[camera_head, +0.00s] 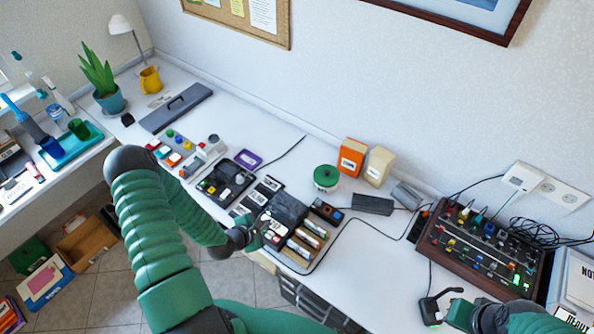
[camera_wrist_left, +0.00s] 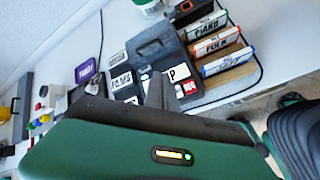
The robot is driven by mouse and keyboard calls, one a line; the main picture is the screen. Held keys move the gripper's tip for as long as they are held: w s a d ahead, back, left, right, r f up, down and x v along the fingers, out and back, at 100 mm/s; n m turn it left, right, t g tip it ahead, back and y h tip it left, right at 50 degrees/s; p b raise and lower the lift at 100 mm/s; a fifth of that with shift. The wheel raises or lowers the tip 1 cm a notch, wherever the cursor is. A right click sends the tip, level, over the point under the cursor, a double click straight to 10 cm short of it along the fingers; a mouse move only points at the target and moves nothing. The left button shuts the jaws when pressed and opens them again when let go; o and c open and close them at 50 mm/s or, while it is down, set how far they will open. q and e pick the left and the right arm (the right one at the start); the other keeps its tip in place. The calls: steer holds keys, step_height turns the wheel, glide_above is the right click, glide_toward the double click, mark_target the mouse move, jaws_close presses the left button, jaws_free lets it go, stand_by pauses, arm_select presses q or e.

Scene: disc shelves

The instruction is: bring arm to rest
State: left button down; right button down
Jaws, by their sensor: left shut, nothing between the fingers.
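My left arm reaches in from the lower left in the head view. Its left gripper (camera_head: 262,230) is shut and empty, at the front edge of the disc racks. In the left wrist view the grey fingers (camera_wrist_left: 157,92) stand in front of a dark box with white labels. A rack of labelled disc cases (camera_head: 306,238) lies just right of the gripper; its PIANO case (camera_wrist_left: 205,26) and FOLK case (camera_wrist_left: 215,44) show in the wrist view. My right gripper (camera_head: 438,308) is low at the right over the white table; its finger gap is unclear.
A mixer panel (camera_head: 480,247) with cables stands at the right. A green-lidded jar (camera_head: 326,178), an orange box (camera_head: 352,157) and a cream box (camera_head: 379,166) stand at the back. A plant (camera_head: 103,80) and yellow mug (camera_head: 150,80) are far left. Bare tabletop lies front centre-right.

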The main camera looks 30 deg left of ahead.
arm_select(q)
steer(key=shift+d+m+g+b, duration=0.2)
steer(key=shift+m+g+b, duration=0.1)
steer(key=shift+m, duration=0.6)
steer(key=s+d+r+m+g+b, duration=0.3)
steer(key=d+r+m, duration=0.5)
steer(key=m, duration=0.4)
steer(key=s+d+r+m+g+b, duration=0.3)
steer(key=d+r+m, duration=0.4)
steer(key=m, duration=0.6)
steer(key=shift+s+d+r, duration=0.3)
steer(key=shift+d+r, duration=0.05)
steer(key=shift+r, duration=0.1)
